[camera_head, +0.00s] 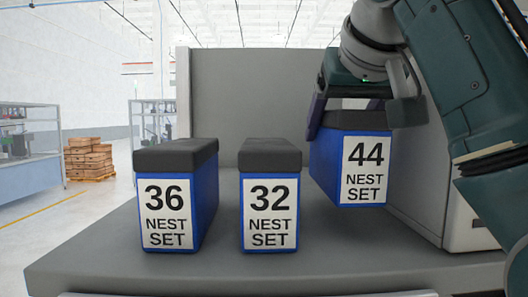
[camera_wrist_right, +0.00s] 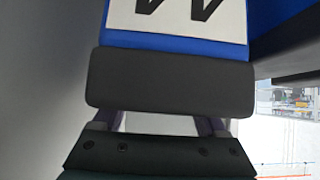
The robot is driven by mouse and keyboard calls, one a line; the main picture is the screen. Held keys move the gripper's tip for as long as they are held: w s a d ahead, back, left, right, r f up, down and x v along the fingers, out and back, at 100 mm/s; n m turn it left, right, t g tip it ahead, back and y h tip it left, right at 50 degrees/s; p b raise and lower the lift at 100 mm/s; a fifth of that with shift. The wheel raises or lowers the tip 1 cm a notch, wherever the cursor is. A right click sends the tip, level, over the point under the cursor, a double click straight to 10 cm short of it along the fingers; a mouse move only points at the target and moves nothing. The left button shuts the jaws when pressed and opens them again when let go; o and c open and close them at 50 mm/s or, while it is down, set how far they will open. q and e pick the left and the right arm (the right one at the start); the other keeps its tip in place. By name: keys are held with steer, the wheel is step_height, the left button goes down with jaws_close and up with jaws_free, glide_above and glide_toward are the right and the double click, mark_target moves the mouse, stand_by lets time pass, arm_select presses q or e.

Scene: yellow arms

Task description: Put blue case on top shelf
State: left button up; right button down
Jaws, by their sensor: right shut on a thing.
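The blue case labelled "44 NEST SET" (camera_head: 363,168) has a dark lid and hangs at the right in the head view, tilted slightly and above the grey surface. My right gripper (camera_head: 360,108) comes from above and is shut on its top. In the right wrist view the blue case's dark lid (camera_wrist_right: 170,82) and part of its label show close by, at my right gripper's fingers (camera_wrist_right: 163,124). Two similar blue cases, "36 NEST SET" (camera_head: 170,212) and "32 NEST SET" (camera_head: 270,212), stand upright on the surface. My left gripper is not in view.
The grey surface (camera_head: 330,265) is clear in front of the cases and under the held one. A grey panel (camera_head: 240,90) stands behind, with a grey side wall (camera_head: 415,195) at the right. Racks (camera_head: 30,145) and a stack of wooden pallets (camera_head: 88,158) are far left.

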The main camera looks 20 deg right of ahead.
steer(key=shift+f, duration=1.8)
jaws_free()
steer(key=shift+f, duration=0.1)
